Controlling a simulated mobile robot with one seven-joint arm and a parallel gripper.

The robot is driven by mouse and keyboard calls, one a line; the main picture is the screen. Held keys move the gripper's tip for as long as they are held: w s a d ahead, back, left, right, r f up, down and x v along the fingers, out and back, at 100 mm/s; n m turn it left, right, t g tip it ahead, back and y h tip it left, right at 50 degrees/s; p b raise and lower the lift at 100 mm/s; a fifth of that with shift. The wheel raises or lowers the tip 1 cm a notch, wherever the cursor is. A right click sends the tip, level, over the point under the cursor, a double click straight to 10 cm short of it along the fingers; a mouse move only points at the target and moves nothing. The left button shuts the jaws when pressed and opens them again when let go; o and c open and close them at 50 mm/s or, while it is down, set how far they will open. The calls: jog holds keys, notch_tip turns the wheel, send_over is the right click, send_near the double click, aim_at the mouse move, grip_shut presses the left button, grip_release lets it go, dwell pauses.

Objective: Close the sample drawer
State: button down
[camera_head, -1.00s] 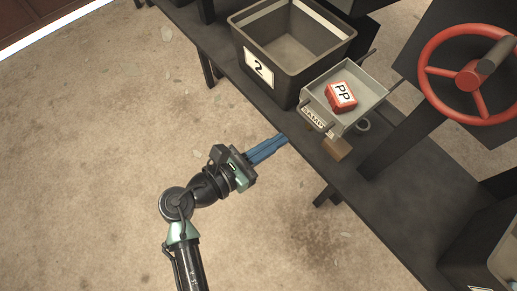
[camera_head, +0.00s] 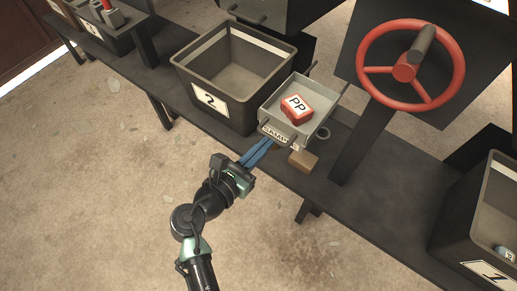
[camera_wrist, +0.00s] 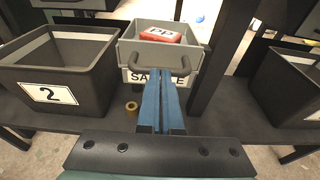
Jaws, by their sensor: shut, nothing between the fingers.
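The sample drawer (camera_head: 318,128) is a grey open-topped tray with a "SAMPLE" label and a dark handle on its front. It stands out over the dark bench, and a red block marked "PP" (camera_head: 295,106) lies inside it. In the wrist view the drawer front (camera_wrist: 132,76) faces me, with the handle (camera_wrist: 158,68) across it. My gripper (camera_head: 269,143) has blue fingers, shut and empty. The fingertips are at the drawer's front, close to the handle; they also show in the wrist view (camera_wrist: 160,80). I cannot tell whether they touch it.
A dark bin marked 2 (camera_head: 186,73) stands left of the drawer. A red handwheel (camera_head: 365,70) is on a dark panel to the right. A bin marked 1 (camera_head: 478,195) is at the far right.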

aim_at(292, 113)
jog(key=x, duration=0.4)
jog(key=r+x, duration=0.1)
jog(key=x, duration=0.3)
jog(key=r+x, duration=0.1)
jog(key=x, duration=0.3)
jog(key=shift+w+d+r+p, duration=0.15)
jog(key=shift+d+p, duration=0.1)
jog(key=shift+p, duration=0.05)
jog(key=shift+w+r, duration=0.1)
jog(key=shift+r, duration=0.15)
